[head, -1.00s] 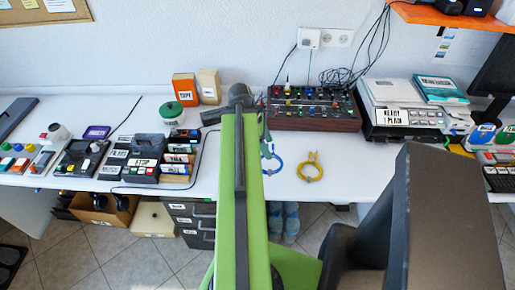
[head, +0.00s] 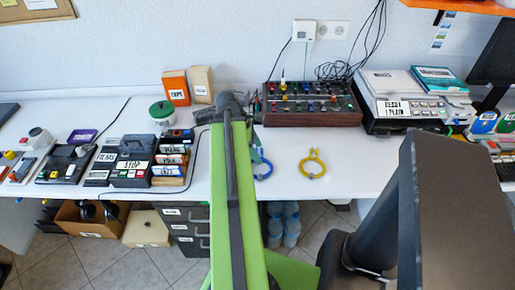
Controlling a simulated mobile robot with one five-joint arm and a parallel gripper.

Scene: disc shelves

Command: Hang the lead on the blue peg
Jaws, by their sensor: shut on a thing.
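A blue looped lead (head: 263,170) shows just right of my green arm, over the white desk's front part. A yellow looped lead (head: 312,164) lies on the desk to the right, apart from my gripper. I cannot pick out a blue peg. A dark panel (head: 312,119) with several coloured knobs or pegs stands behind the leads.
The white desk (head: 360,170) is clear right of the yellow lead. A grey machine (head: 402,110) stands at the back right.

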